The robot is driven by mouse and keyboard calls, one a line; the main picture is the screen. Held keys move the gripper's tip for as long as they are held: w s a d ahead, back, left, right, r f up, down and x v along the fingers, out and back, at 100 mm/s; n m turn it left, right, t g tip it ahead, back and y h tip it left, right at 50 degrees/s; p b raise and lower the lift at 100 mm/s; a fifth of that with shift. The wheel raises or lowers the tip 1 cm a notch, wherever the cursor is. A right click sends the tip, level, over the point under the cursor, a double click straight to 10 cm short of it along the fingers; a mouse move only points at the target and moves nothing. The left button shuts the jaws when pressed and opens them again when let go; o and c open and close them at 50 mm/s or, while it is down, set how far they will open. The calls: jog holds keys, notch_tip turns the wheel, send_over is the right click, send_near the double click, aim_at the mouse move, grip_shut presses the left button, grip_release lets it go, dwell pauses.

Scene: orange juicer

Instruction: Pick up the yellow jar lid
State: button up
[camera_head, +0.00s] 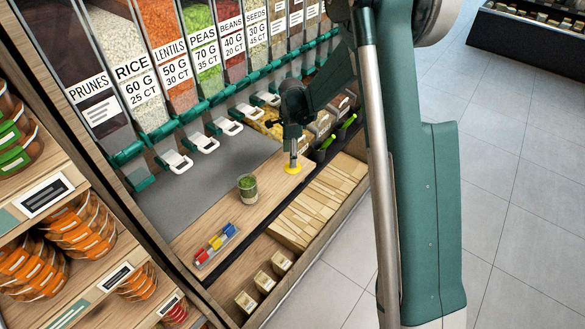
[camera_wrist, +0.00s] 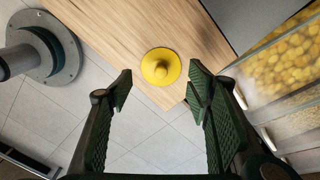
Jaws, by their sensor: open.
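The yellow jar lid (camera_head: 291,169) is a round disc with a raised knob, lying on the wooden counter near its front edge. In the wrist view the lid (camera_wrist: 161,67) shows whole, ahead of and between my fingers. My gripper (camera_head: 292,150) is above the lid in the head view and partly hides it. In the wrist view my gripper (camera_wrist: 158,88) is open, with its two dark green fingers spread wide and nothing between the pads. The exact gap between fingertips and lid is hard to judge.
A glass jar with green contents (camera_head: 248,187) stands left of the lid on the wooden counter (camera_head: 215,222). A small tray with red, yellow and blue items (camera_head: 216,245) lies further left. Dispensers with white spouts (camera_head: 180,161) line the back. Green-handled scoops (camera_head: 325,145) are to the right.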

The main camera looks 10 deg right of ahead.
jog(key=shift+w+d+f+b, duration=0.15)
jog(key=shift+f+b, duration=0.6)
jog(key=shift+f, duration=1.8)
jog(key=c, duration=1.1)
